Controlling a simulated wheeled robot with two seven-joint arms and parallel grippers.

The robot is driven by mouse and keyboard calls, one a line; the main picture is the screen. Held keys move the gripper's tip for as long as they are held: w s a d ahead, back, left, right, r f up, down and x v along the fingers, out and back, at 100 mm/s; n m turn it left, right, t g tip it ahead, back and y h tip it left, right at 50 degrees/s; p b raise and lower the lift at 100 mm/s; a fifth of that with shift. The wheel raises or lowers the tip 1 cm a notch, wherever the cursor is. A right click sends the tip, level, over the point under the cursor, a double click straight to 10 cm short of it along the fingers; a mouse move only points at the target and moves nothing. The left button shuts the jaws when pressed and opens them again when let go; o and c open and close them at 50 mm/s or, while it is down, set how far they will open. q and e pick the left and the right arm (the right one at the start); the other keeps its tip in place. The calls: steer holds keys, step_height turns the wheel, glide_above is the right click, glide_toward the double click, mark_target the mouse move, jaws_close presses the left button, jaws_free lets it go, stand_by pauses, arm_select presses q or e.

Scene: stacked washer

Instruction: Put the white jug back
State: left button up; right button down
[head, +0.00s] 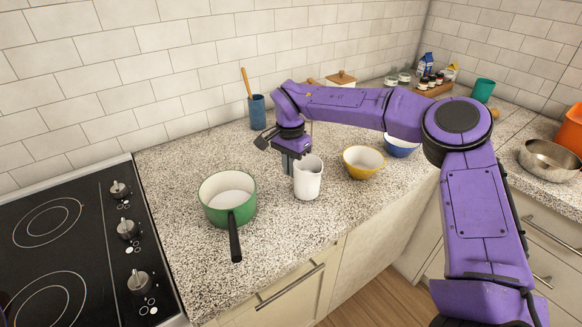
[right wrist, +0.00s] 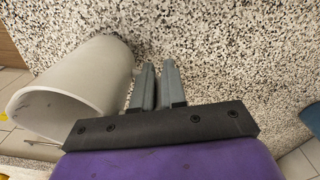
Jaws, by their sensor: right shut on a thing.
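The white jug (head: 308,178) is upright at the counter's front part, right of the green pot. I cannot tell whether its base touches the counter. My right gripper (head: 291,163) reaches down at the jug's left side in the head view and is shut on it. In the right wrist view the two fingers (right wrist: 153,88) are close together beside the jug (right wrist: 85,85), whose open mouth faces lower left. The part of the jug between the fingers is hidden. My left gripper is not in view.
A green pot (head: 227,196) with a black handle stands left of the jug; a black cooktop (head: 75,250) is further left. A yellow bowl (head: 363,162) and a blue bowl (head: 401,145) stand to the right. A blue utensil cup (head: 257,112) is behind. Speckled counter (head: 180,160) lies bare behind the pot.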

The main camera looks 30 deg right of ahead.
steer(key=shift+f, duration=0.3)
steer(key=shift+f, duration=0.1)
steer(key=c, duration=1.2)
jaws_free()
step_height(320, 180, up, 12)
steer(key=shift+w+r, duration=0.1)
